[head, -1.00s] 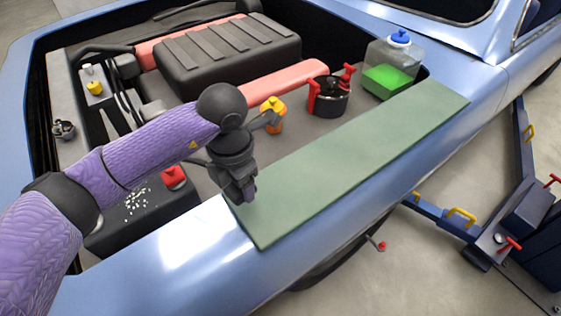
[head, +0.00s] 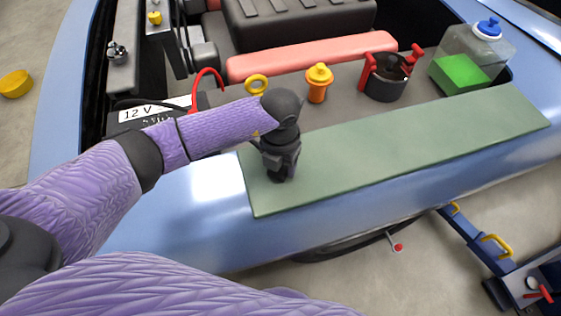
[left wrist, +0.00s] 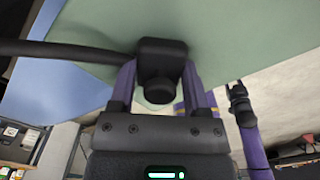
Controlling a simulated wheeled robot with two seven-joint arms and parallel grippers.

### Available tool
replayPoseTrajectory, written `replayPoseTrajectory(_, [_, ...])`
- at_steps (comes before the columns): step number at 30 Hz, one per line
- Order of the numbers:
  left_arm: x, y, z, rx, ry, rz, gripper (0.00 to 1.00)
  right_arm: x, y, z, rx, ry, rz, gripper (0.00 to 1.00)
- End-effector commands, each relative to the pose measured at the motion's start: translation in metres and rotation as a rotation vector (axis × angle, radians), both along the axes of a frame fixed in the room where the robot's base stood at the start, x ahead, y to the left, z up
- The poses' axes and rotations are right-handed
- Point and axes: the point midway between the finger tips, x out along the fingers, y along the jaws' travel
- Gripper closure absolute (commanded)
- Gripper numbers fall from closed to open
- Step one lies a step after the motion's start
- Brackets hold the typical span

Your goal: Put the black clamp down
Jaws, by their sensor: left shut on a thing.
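The black clamp (left wrist: 162,60) is between the fingers of my left gripper in the left wrist view, with a thick black cable running off to the left. My left gripper (head: 281,176) is shut on it, pointing down over the left end of the green mat (head: 400,145) in the head view. The clamp is hidden there behind the gripper. The mat lies just beneath the clamp; I cannot tell whether they touch. My right gripper (left wrist: 238,92) seems to show small at the right of the left wrist view, its fingers too small to read.
A battery marked 12 V (head: 150,112) with a red cable (head: 208,76) lies left of the mat. Behind the mat are an orange cap (head: 318,84), a black pot with red handles (head: 386,86) and a green-filled bottle (head: 468,66). The mat's middle and right are clear.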

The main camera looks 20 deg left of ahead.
Motion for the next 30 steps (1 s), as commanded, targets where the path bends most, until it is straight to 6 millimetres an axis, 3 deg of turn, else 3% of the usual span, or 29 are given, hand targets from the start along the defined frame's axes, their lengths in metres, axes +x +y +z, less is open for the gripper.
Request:
replayPoseTrajectory(5, [0.000,0.000,-0.002,0.000,0.000,0.000,0.98,0.002,-0.002,-0.002,-0.002,-0.004,0.001,0.41])
replayPoseTrajectory(6, [0.000,0.000,-0.003,0.000,0.000,0.000,0.37,0.002,-0.002,-0.002,-0.004,-0.004,0.001,0.41])
replayPoseTrajectory(11, [0.000,0.000,-0.002,0.000,0.000,0.000,0.04,0.002,-0.005,-0.001,-0.008,-0.006,0.002,0.41])
replayPoseTrajectory(18, [0.000,0.000,-0.001,0.000,0.000,0.000,0.04,0.003,-0.005,-0.001,-0.008,-0.006,0.002,0.41])
replayPoseTrajectory(21, [0.000,0.000,0.007,0.000,-0.001,-0.001,0.04,0.003,-0.005,0.004,-0.007,-0.008,0.001,0.41])
replayPoseTrajectory(30, [0.001,0.000,0.088,-0.001,-0.004,-0.001,0.04,0.005,-0.003,0.020,-0.005,-0.012,0.000,0.41])
